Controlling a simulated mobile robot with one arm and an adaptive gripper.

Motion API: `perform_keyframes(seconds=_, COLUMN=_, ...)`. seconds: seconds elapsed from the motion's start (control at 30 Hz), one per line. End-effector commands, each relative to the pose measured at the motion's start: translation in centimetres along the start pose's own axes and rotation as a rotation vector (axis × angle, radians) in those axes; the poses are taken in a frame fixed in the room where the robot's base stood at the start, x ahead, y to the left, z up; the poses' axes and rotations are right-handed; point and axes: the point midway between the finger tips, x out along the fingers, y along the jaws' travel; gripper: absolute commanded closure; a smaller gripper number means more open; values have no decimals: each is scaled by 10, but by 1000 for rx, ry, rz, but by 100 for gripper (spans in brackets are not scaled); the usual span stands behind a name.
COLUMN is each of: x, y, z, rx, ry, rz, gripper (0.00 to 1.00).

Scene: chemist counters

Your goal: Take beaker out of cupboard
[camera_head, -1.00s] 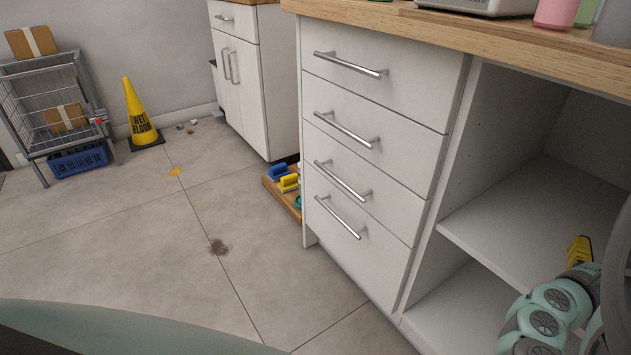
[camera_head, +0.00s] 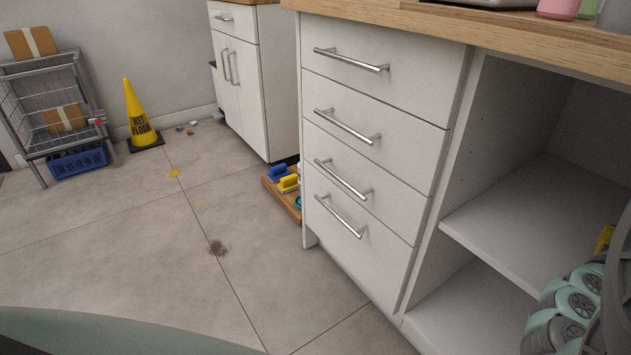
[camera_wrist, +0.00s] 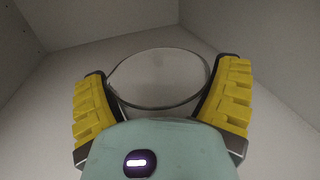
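The beaker (camera_wrist: 158,78) shows in the wrist view as a clear round glass rim with a pale inside. It lies between the two yellow ribbed fingers of my gripper (camera_wrist: 160,92), one on each side. The fingers are very close to the rim, but I cannot tell whether they press on it. The beaker's lower part is hidden by my teal gripper body. In the head view a bit of yellow finger (camera_head: 605,238) shows inside the open cupboard (camera_head: 520,235), at the right edge. The beaker is not visible there.
The cupboard's middle shelf (camera_head: 540,215) and side wall bound the space around my arm. A closed drawer unit (camera_head: 375,130) stands left of it under the wooden worktop (camera_head: 480,30). A yellow wet-floor cone (camera_head: 138,112) and wire cart (camera_head: 50,110) stand far left. Floor between is mostly clear.

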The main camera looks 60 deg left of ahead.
Motion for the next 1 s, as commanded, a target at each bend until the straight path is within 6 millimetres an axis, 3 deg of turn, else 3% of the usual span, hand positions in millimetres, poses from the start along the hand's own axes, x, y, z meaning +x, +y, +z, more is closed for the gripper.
perform_keyframes(seconds=0.07, x=0, y=0, z=0, rx=0, ry=0, rz=0, gripper=28)
perform_keyframes(seconds=0.4, x=0, y=0, z=0, rx=0, ry=-1, rz=1, gripper=63)
perform_keyframes(seconds=1.0, x=2, y=-2, z=7, rx=-1, ry=-1, rz=1, gripper=65)
